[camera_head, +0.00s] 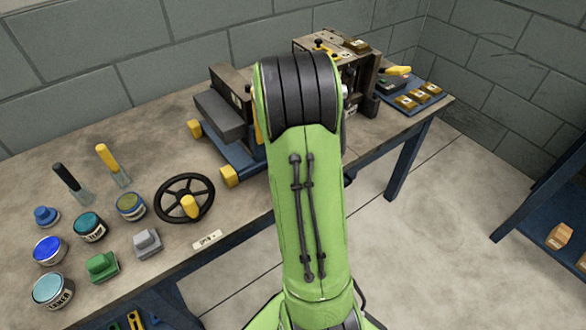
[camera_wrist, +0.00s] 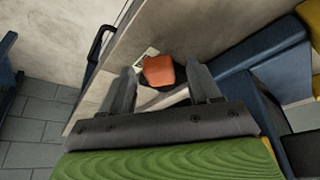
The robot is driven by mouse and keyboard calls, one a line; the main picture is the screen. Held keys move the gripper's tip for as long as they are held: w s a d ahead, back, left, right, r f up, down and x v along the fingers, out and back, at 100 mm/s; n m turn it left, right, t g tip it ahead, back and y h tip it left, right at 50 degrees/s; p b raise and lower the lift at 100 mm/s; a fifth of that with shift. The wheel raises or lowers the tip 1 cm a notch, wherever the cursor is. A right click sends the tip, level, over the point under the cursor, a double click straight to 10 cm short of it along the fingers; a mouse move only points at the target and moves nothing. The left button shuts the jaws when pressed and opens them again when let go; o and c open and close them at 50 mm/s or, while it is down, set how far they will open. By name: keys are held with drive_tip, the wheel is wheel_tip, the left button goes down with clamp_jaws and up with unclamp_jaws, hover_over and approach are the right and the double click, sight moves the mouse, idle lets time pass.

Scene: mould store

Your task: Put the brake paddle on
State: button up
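In the wrist view my gripper (camera_wrist: 161,86) has its two grey fingers spread apart. A rounded orange piece (camera_wrist: 158,70) with a dark part under it shows between and beyond the fingertips, with gaps on both sides. It may be the brake paddle, but I cannot tell for sure. In the head view my green arm hides the gripper and this piece. The machine (camera_head: 312,42) stands at the back of the bench, partly behind my arm, with a yellow-ended handle (camera_head: 398,70) at its right side.
The bench (camera_head: 120,150) holds a black handwheel (camera_head: 184,197), paint tins (camera_head: 89,226), stamp-like blocks (camera_head: 103,266) and two brushes at left. A blue tray (camera_head: 430,97) with brass-coloured blocks lies at the right end. Another blue table (camera_head: 535,195) stands right, across open floor.

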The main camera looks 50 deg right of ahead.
drive_tip(key=p+v, duration=0.5)
drive_tip(key=v, duration=1)
drive_tip(key=shift+r+p, duration=0.35)
drive_tip(key=shift+r, duration=0.1)
